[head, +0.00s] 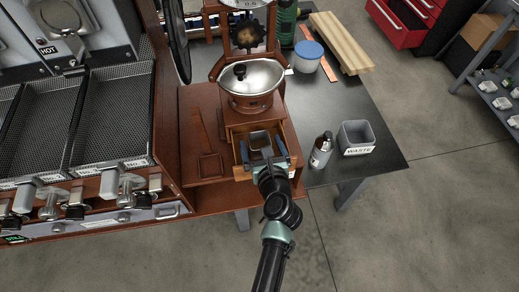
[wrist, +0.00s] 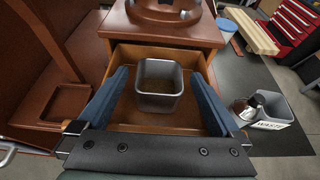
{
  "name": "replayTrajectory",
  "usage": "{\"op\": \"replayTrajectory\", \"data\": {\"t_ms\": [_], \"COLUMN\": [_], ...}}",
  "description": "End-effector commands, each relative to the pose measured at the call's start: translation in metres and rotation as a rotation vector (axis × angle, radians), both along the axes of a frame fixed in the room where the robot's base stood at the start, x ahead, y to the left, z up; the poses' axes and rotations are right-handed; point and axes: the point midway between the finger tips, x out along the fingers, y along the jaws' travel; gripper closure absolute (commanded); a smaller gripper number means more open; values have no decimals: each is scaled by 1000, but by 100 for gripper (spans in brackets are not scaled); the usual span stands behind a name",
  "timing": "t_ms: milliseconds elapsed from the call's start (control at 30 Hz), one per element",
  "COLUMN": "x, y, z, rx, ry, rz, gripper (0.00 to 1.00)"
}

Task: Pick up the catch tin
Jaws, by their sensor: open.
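The catch tin (wrist: 159,100) is a small grey square tin with an open top. It stands upright in the open wooden drawer (wrist: 190,55) under the grinder; it also shows in the head view (head: 260,141). My gripper (wrist: 160,98) is open, with one blue finger on each side of the tin. Both fingers reach into the drawer space, and gaps show between them and the tin's walls. In the head view my wrist hides the drawer's front.
The grinder (head: 251,82) with its metal bowl stands above the drawer. The roaster's trays (head: 113,110) are at left. Dark tabletop lies free behind the bin.

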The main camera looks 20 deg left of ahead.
Motion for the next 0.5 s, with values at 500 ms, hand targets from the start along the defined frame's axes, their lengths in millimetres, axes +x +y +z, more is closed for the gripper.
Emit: {"op": "replayTrajectory", "data": {"t_ms": [500], "x": [6], "y": [4], "z": [-3], "rx": [0], "ry": [1], "rz": [1], "gripper": [31]}}
